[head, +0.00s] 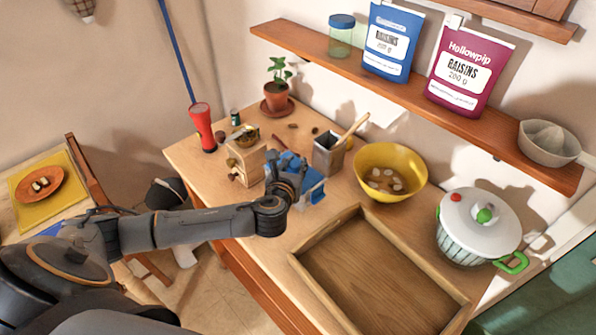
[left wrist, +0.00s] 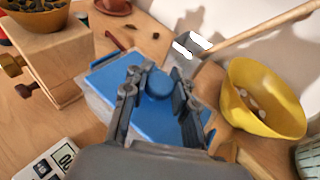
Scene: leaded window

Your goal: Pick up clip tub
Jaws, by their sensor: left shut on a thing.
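The clip tub (head: 313,191) stands on the wooden worktop, between the small wooden drawer box and the tray. It has a blue lid with a round knob and blue side clips. In the left wrist view its blue lid (left wrist: 108,85) fills the middle. My left gripper (head: 287,172) is over the tub, its arm coming in from the left. In the left wrist view the gripper's fingers (left wrist: 160,90) are on either side of the knob, shut on it. The head view hides part of the tub behind the gripper. My right gripper is not in view.
A grey tin (head: 327,157) with a wooden spoon and a yellow bowl (head: 415,162) stand close behind and right. The drawer box (head: 247,163) is left. An empty wooden tray (head: 380,285) lies in front. A shelf (head: 400,92) overhangs the back.

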